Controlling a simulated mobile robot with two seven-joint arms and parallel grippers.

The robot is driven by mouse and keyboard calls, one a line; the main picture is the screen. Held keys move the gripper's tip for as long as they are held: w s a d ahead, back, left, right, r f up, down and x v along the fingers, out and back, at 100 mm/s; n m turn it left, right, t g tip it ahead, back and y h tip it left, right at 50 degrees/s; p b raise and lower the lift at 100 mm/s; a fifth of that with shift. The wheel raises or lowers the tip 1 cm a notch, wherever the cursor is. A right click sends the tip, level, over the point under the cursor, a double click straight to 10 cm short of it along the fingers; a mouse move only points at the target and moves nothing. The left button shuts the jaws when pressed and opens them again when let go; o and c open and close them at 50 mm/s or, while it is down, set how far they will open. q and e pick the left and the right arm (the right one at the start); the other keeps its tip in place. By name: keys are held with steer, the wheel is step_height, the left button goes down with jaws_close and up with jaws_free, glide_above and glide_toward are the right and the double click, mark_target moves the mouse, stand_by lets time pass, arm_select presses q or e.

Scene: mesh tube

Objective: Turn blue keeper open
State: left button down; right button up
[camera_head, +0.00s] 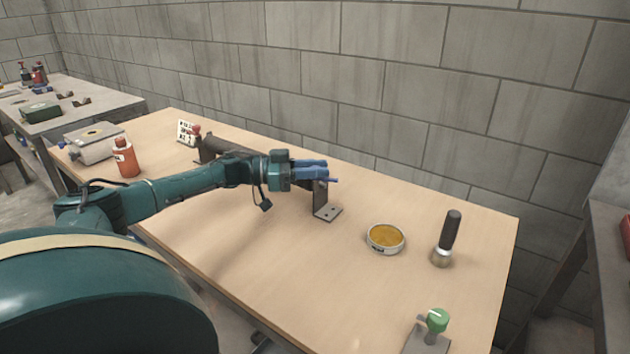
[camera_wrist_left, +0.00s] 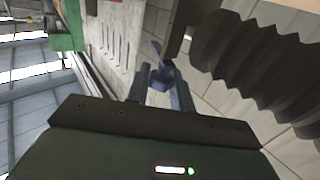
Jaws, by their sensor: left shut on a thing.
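My left gripper (camera_head: 320,169) reaches in from the left over the middle of the workbench. Its fingers are shut on the blue keeper (camera_head: 332,180), a small blue piece at the top of a dark upright bracket (camera_head: 321,196). A dark tube (camera_head: 228,145) lies behind my left forearm. Its ridged side (camera_wrist_left: 250,50) fills the upper right of the wrist view. My right gripper is not in view.
Right of the bracket stand a round tin with amber contents (camera_head: 385,236), a black-handled brush (camera_head: 448,236) and a green knob (camera_head: 437,320). At the left are an orange bottle (camera_head: 126,160), a grey box (camera_head: 95,142) and a sign (camera_head: 186,132). The front middle of the bench is clear.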

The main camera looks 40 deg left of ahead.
arm_select(q)
steer(key=m+g+h+b, duration=0.1)
steer(key=g+b, duration=0.1)
steer(key=m+g+h+b, duration=0.1)
steer(key=m+b, duration=0.1)
steer(key=shift+w+f+g+h, duration=0.1)
steer(key=shift+f+g+h, duration=0.1)
steer(key=shift+g+h, duration=0.2)
steer(key=m+g+h+b, duration=0.1)
steer(key=g+b, duration=0.1)
steer(key=shift+r+m+b, duration=0.1)
steer(key=shift+m+b, duration=0.2)
steer(key=shift+d+r+g, duration=0.1)
steer(key=shift+g, duration=0.3)
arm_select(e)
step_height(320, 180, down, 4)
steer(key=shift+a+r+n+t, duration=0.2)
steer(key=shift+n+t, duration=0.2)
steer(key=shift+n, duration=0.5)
arm_select(q)
steer(key=shift+m+h, duration=0.3)
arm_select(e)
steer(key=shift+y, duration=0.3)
arm_select(q)
steer(key=c, duration=1.3)
jaws_free()
steer(key=shift+o, duration=0.2)
